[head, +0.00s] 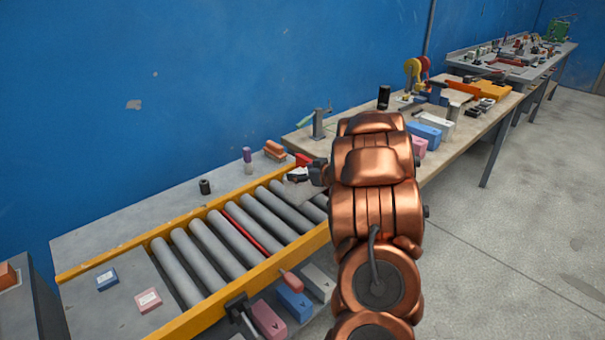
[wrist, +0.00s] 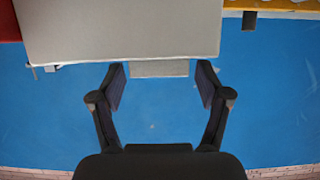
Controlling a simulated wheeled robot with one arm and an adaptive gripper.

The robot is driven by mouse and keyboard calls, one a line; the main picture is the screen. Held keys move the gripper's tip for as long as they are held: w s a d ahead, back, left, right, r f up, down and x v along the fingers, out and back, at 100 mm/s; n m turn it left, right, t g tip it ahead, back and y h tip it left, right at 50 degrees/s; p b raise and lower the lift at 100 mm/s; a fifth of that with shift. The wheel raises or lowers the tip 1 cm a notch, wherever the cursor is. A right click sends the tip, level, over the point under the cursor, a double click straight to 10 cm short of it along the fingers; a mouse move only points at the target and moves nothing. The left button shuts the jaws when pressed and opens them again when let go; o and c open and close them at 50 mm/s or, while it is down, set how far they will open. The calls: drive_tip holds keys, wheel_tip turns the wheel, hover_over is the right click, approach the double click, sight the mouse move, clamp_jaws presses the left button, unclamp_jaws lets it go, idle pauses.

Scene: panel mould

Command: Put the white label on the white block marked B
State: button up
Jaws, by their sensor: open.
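My gripper (head: 308,172) is beyond the copper arm in the head view, over the far right of the roller conveyor. In the wrist view the gripper (wrist: 162,85) is open. A pale grey strip (wrist: 160,68) shows between its fingers, below a broad grey surface (wrist: 120,25); I cannot tell whether either is the white label. A whitish block (head: 319,281) sits beside a blue and a pink block at the conveyor's front. I cannot read a B on either.
The conveyor has grey rollers and a yellow rail (head: 130,255). A blue piece (head: 107,279) and a pink piece (head: 148,300) lie on the plate at left. A black cylinder (head: 204,187) stands behind the rollers. The blue wall (head: 150,90) closes off the back; the floor at right is clear.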

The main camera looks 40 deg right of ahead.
drive_tip(key=v, duration=1.2)
drive_tip(key=w+r+m+g+h, duration=0.1)
drive_tip(key=w+r+g+h, duration=0.1)
drive_tip(key=w+r+h, duration=0.25)
drive_tip(key=s+a+r+m+g+h, duration=0.2)
drive_tip(key=s+a+r+g+h, duration=0.1)
drive_tip(key=s+a, duration=0.15)
drive_tip(key=s+a+f+n+g+y, duration=0.1)
drive_tip(key=s+a+f+g+y, duration=0.1)
drive_tip(key=s+a, duration=0.7)
drive_tip(key=s+a+f+n+g+y, duration=0.1)
drive_tip(key=s+a+f+g+y, duration=0.2)
drive_tip(key=s+a, duration=0.6)
drive_tip(key=s+a+f+n+g+y, duration=0.1)
drive_tip(key=s+a+g, duration=0.4)
drive_tip(key=a, duration=1.3)
drive_tip(key=s+f+y, duration=0.1)
drive_tip(key=s+f, duration=0.1)
drive_tip(key=s, duration=0.2)
drive_tip(key=shift+a+y, duration=0.35)
drive_tip(key=shift+a, duration=0.05)
drive_tip(key=shift+s+r, duration=0.1)
drive_tip(key=shift+r, duration=0.05)
